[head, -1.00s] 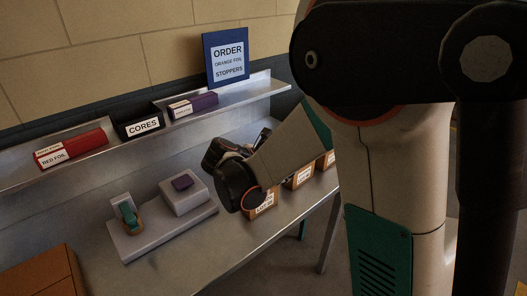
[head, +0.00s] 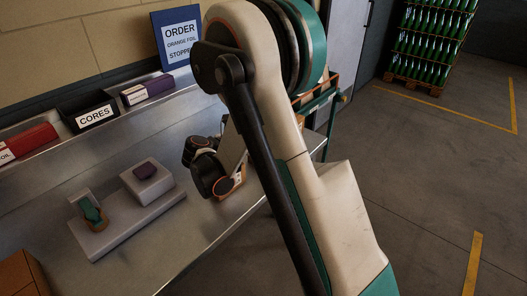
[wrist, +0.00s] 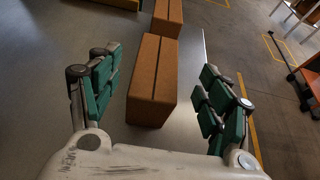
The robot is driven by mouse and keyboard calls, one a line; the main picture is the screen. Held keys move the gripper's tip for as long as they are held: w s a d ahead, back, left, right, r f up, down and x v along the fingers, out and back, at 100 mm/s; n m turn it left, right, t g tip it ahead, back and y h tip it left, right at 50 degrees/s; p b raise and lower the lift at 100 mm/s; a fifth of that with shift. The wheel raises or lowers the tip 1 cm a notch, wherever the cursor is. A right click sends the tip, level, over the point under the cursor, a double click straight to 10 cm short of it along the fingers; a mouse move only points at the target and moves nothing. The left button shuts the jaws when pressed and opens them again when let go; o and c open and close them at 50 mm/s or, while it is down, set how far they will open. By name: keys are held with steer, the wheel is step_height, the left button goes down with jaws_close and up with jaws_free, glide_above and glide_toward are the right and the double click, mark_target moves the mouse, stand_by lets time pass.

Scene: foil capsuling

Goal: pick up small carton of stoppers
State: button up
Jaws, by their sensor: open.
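Brown cartons stand on the steel bench in the wrist view. The nearest carton (wrist: 153,82) lies between the spread fingers of my gripper (wrist: 160,68), nearer the left finger in the picture. A second carton (wrist: 168,14) stands just beyond it. No label faces the wrist camera, so I cannot tell which holds stoppers. My gripper is open and empty, with green pads on both sides. No contact with the carton shows. In the head view my arm hides the fingers and most of the cartons.
A blue order sign (head: 176,40) names orange foil and stoppers.

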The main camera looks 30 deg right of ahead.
steer(key=shift+b+x, duration=1.2)
steer(key=shift+x, duration=1.6)
steer(key=shift+a+f, duration=0.1)
steer(key=shift+a, duration=0.05)
steer(key=c, duration=1.3)
